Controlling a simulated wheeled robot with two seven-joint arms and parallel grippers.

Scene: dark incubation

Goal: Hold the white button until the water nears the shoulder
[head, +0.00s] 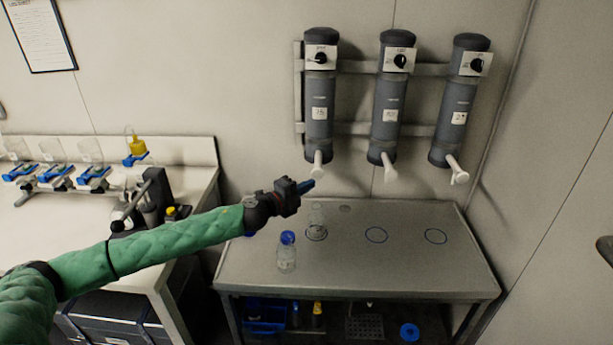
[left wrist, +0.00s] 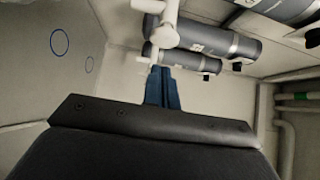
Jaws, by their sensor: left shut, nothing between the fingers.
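Three grey cylinders hang on the wall, each with a white spout at its bottom. The left cylinder (head: 319,100) has its spout (head: 318,164) just above my left gripper (head: 308,187). The gripper's blue fingers are shut and empty; the left wrist view shows them together (left wrist: 162,90), near a white spout (left wrist: 165,30). Whether they touch it, I cannot tell. No separate white button can be made out. A clear, open-looking bottle (head: 316,222) stands at the left ring mark below; its water level is too small to read. My right gripper is out of view.
A blue-capped bottle (head: 286,255) stands in front on the grey table (head: 400,270). Two more ring marks (head: 376,235) to the right are empty. A white bench (head: 90,225) with flasks is at left. A lower shelf holds several items.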

